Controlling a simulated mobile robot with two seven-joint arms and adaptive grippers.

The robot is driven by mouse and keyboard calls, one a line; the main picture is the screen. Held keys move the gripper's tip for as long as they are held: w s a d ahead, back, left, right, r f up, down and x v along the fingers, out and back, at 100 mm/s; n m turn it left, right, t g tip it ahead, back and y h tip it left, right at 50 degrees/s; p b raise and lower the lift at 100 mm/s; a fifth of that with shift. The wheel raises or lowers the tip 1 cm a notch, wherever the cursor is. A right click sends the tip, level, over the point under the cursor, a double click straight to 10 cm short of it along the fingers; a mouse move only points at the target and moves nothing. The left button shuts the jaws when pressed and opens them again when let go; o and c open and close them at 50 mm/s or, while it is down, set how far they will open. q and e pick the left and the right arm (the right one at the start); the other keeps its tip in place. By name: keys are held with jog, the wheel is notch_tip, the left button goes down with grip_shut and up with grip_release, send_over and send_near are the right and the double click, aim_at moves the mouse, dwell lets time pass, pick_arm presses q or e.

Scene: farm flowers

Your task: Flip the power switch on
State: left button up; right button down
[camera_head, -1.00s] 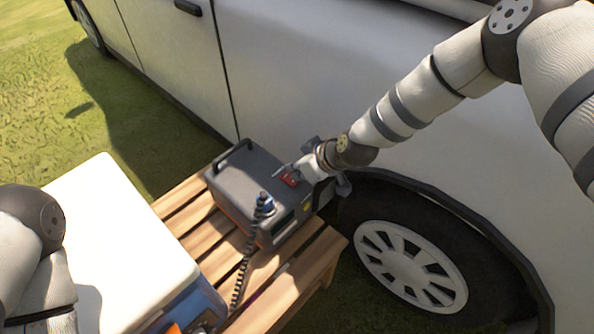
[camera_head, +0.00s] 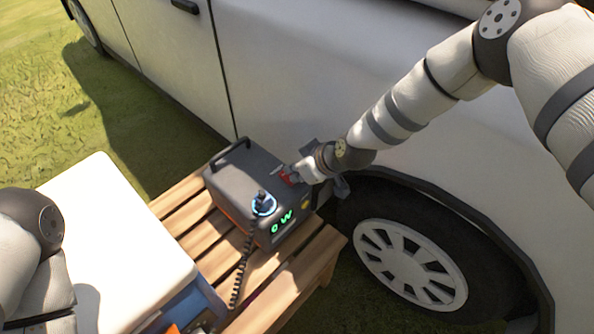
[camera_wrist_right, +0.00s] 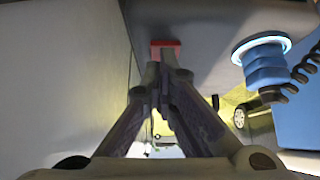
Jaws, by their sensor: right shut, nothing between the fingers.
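The dark grey power station (camera_head: 245,180) stands on a slatted wooden bench. Its front display (camera_head: 283,221) is lit green and reads "0 W". A plug with a coiled cable (camera_head: 263,203) sits in its socket, ringed by blue light; it also shows in the right wrist view (camera_wrist_right: 264,62). The red power switch (camera_head: 289,176) is at the top right of the unit, and also shows in the right wrist view (camera_wrist_right: 165,43). My right gripper (camera_head: 292,172) is shut and empty, its fingertips at the switch, partly covering it. My left arm shows at the left edge; its gripper is out of view.
The slatted bench (camera_head: 318,252) stands close beside a white van (camera_head: 300,80) with its wheel (camera_head: 410,264) at the right. A white-lidded cooler box (camera_head: 110,235) is left of the power station. Grass is open at the upper left.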

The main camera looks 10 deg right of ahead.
jog(key=shift+w+a+r, duration=0.15)
jog(key=shift+w+a, duration=0.05)
jog(key=shift+w, duration=0.1)
jog(key=shift+r, duration=0.35)
notch_tip(320, 180, up, 4)
jog(key=shift+r+p, duration=0.1)
jog(key=shift+p, duration=1.1)
pick_arm(q)
jog(key=w+r+t+p, duration=0.1)
jog(key=w+r+p, duration=0.1)
jog(key=w+r, duration=0.2)
jog(key=shift+d+r, duration=0.35)
jog(key=shift+r, duration=0.05)
pick_arm(e)
jog(key=s+d+r, duration=0.4)
jog(key=s+r, duration=0.1)
jog(key=s, duration=0.2)
jog(key=shift+d+r, duration=0.15)
jog(key=shift+d, duration=0.15)
